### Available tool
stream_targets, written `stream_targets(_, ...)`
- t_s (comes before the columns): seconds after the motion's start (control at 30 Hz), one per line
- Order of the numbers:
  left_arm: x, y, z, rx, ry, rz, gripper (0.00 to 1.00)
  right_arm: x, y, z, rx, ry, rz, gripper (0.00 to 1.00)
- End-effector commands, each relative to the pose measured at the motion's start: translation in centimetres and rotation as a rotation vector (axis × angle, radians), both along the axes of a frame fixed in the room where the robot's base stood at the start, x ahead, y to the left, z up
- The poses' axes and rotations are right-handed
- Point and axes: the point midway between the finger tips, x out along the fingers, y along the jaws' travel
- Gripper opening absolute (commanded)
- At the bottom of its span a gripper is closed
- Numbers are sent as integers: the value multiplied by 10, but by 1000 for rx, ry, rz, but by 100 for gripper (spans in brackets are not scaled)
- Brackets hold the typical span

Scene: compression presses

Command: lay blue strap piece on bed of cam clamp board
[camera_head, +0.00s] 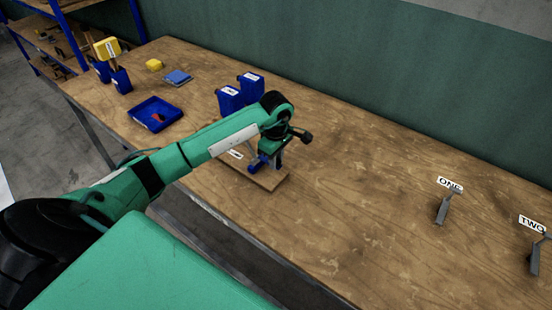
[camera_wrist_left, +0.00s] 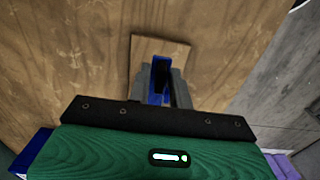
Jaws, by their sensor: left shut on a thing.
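My left gripper (camera_head: 262,163) is over the wooden cam clamp board (camera_head: 268,180), which lies near the front edge of the table. The arm and gripper cover much of the board. In the left wrist view the grey fingers of the gripper (camera_wrist_left: 162,88) are shut on the blue strap piece (camera_wrist_left: 158,80), with the board (camera_wrist_left: 175,47) beyond it. Blue also shows below the gripper in the head view, partly hidden. I cannot tell whether the strap piece touches the bed. My right gripper is not in view.
A blue tray (camera_head: 140,108) with a small red thing, blue bins (camera_head: 230,103), a flat blue piece (camera_head: 178,77) and a yellow block (camera_head: 154,64) stand left and behind. Grey stands labelled ONE (camera_head: 442,210) and TWO (camera_head: 535,256) are at the right. The table between is clear.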

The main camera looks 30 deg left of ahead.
Motion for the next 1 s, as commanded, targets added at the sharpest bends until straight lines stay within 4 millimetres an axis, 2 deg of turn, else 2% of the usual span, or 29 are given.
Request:
stream_targets(0.03, 0, 0, -8, 1, 0, 0, 0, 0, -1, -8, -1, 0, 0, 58)
stream_targets(0.6, 0, 1, -51, 2, -1, 1, 0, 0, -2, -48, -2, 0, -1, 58)
stream_targets(1.0, 0, 1, -59, 1, 0, 0, 0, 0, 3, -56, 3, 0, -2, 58)
